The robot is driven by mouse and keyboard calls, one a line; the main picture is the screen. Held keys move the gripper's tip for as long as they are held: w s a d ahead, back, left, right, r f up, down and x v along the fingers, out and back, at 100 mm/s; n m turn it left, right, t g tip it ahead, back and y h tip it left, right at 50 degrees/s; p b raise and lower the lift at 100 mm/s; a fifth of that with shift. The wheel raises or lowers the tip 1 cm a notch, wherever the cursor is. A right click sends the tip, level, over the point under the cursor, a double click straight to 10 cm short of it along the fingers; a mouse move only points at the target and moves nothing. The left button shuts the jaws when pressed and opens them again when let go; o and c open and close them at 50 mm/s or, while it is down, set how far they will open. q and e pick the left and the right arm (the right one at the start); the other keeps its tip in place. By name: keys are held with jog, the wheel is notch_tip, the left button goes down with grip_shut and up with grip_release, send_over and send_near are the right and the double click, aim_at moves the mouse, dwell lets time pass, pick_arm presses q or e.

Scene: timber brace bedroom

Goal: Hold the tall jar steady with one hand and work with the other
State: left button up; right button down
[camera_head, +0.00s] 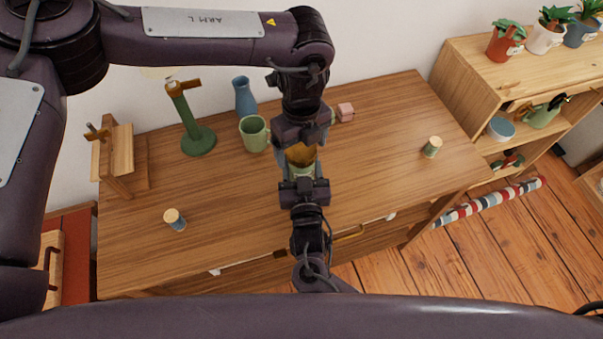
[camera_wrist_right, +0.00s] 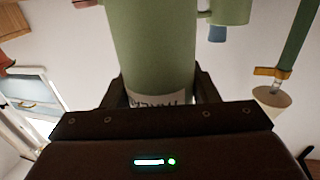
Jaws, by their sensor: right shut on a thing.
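The tall jar is a green cylinder (camera_wrist_right: 152,45) with a pale, dark-lettered label low on it in the right wrist view. In the head view it stands mostly hidden between my grippers, and its orange-brown top (camera_head: 301,154) shows. My right gripper (camera_head: 302,180) comes from the front edge and is shut on the jar; in the right wrist view its fingers (camera_wrist_right: 160,92) lie on both sides of the lower body. My left gripper (camera_head: 300,146) reaches down from behind, close at the jar's top. Its fingertips are partly hidden, so I cannot tell its grip.
A green mug (camera_head: 254,133), blue vase (camera_head: 244,97) and green stand (camera_head: 197,138) are behind left on the wooden desk (camera_head: 390,130). Small cork-topped jars stand left (camera_head: 175,219) and right (camera_head: 432,147). A pink block (camera_head: 345,112) lies behind. The desk's right half is mostly clear.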

pick_arm(q)
notch_tip(320, 180, up, 12)
dwell(0.7)
pick_arm(e)
jog(key=shift+c, duration=2.3)
grip_release()
pick_arm(q)
jog(key=shift+f+b, duration=0.65)
pick_arm(e)
jog(key=s, duration=0.7)
jog(key=shift+s+d, duration=0.35)
jog(key=shift+s, duration=0.05)
